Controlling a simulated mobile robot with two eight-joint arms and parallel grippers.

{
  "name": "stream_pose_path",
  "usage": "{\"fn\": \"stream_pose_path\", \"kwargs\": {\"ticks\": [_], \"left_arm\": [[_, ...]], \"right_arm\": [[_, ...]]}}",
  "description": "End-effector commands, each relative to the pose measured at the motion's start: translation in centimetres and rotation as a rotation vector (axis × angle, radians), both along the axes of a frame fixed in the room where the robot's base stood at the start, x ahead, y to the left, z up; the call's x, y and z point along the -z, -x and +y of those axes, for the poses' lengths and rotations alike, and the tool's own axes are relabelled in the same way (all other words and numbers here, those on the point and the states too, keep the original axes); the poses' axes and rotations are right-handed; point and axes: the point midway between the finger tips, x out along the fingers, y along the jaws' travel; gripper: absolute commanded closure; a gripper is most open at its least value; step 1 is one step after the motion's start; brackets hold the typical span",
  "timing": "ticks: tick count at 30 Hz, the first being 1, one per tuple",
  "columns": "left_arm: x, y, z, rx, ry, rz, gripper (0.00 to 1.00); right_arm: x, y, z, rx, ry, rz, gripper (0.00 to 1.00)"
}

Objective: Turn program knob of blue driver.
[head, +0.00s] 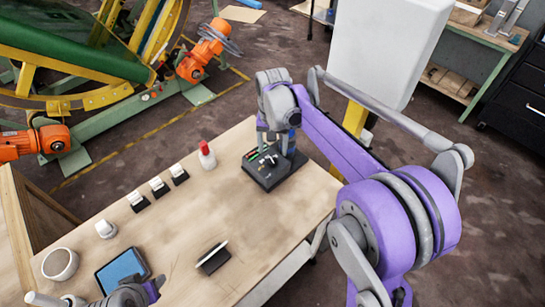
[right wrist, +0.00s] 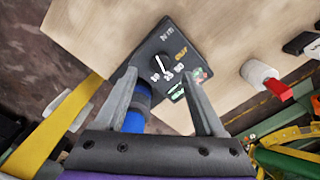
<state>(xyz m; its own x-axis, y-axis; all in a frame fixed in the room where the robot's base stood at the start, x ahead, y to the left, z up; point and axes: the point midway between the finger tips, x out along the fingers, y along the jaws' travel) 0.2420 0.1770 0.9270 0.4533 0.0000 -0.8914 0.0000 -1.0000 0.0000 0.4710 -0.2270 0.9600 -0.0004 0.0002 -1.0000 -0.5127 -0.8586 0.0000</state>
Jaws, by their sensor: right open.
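A dark control box (head: 262,176) sits on the wooden table near its right back edge. In the right wrist view its black panel (right wrist: 150,48) shows a knob with a white pointer (right wrist: 163,65) and white and yellow lettering around it. A blue cylinder (right wrist: 138,100) shows beside the panel, partly hidden by my left-hand finger; I cannot tell how it joins the box. My right gripper (head: 276,148) is open above the box. In its wrist view the fingertips (right wrist: 162,83) lie either side of the panel's near part, apart from the knob. My left gripper (head: 135,294) is at the bottom left.
A red-topped white button (head: 207,155) stands left of the box, with several small black-and-white switches (head: 158,187) in a row. A tablet (head: 122,272), a cup (head: 60,264) and a small black stand (head: 213,257) are nearer. The table's middle is clear.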

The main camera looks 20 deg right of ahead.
Motion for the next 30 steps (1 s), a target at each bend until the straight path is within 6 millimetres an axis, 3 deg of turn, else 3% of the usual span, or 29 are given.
{"fn": "stream_pose_path", "kwargs": {"ticks": [3,9,20,30], "left_arm": [[0.2,0.0,0.0,0.0,0.0,0.001,0.5],[0.3,0.1,0.0,0.0,0.0,0.001,0.5],[0.3,0.1,0.0,0.0,0.0,0.002,0.5],[0.3,0.1,0.0,0.0,0.0,0.002,0.5]], "right_arm": [[2.2,0.0,0.0,0.0,0.0,0.0,0.29],[4.3,0.0,0.0,-0.001,0.001,-0.001,0.29],[4.8,0.0,0.0,-0.001,0.001,-0.001,0.29],[4.7,0.0,0.0,-0.001,0.001,-0.001,0.9]]}}
